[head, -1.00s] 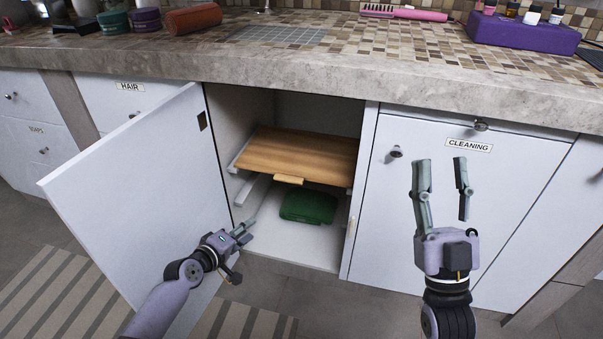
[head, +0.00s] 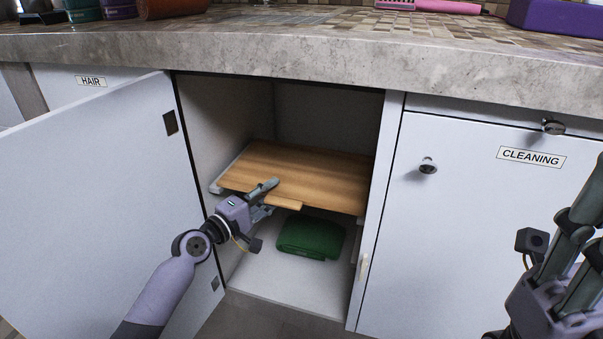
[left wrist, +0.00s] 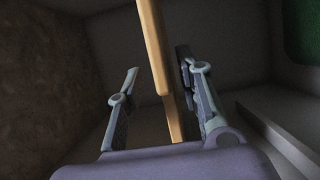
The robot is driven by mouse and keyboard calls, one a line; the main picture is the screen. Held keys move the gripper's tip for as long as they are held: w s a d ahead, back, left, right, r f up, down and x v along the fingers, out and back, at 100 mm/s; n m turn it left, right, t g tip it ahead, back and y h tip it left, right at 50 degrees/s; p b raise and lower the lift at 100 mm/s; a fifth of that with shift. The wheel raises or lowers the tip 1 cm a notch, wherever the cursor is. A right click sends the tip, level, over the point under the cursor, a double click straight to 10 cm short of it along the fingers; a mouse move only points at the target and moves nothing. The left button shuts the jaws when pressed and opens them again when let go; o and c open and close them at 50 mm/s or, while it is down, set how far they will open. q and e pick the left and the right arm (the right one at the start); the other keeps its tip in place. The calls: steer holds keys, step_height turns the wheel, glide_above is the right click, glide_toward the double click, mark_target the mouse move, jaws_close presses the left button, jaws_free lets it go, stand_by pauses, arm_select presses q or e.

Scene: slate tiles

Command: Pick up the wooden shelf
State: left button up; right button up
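The wooden shelf (head: 310,175) is a light brown board lying level inside the open cabinet, with a small tab at its front edge. My left gripper (head: 268,197) is at this front edge, one finger above the board and the other below. In the left wrist view the shelf (left wrist: 154,50) shows edge-on between the two spread fingers, with a clear gap to the left finger and the right finger close to it. My right gripper (head: 590,222) is partly cut off at the right edge, its fingers apart and empty, in front of the cleaning door.
A green folded cloth or case (head: 311,237) lies on the cabinet floor (head: 280,285) below the shelf. The open white door (head: 85,200) stands left of my left arm. The closed cleaning door (head: 470,230) is on the right. The stone counter (head: 300,55) overhangs above.

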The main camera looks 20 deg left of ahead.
mark_target(283, 184)
arm_select(q)
steer(key=b+x, duration=0.1)
steer(key=x, duration=0.3)
steer(key=shift+f+b, duration=0.35)
steer(key=shift+f, duration=0.05)
steer(key=shift+w+d+r, duration=0.1)
steer(key=shift+w+d, duration=0.1)
steer(key=shift+w, duration=0.1)
steer(key=shift+c, duration=0.5)
jaws_close()
steer(key=shift+r, duration=0.15)
